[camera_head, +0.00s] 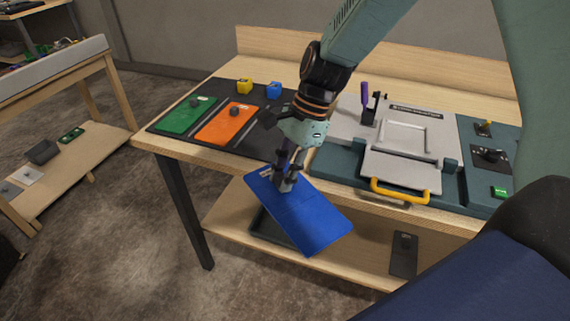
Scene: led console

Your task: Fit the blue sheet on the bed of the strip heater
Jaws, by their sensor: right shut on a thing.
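The blue sheet (312,224) hangs tilted in front of the table's front edge, gripped near its upper left part. My right gripper (287,180) is shut on it, probably by a knob that the fingers mostly hide. The strip heater (345,160) stands to the right on the table, with a grey plate (405,170), a raised square frame and a yellow handle (399,191) at its front. The sheet is apart from the heater, to its lower left. I cannot tell which part of the heater is its bed. My left gripper is not in view.
A black mat (228,95) holds a green sheet (187,116), an orange sheet (227,123), a yellow block (245,87) and a blue block (274,90). A purple-handled tool (364,95) stands upright on the heater. A lower shelf (230,215) holds a dark tray.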

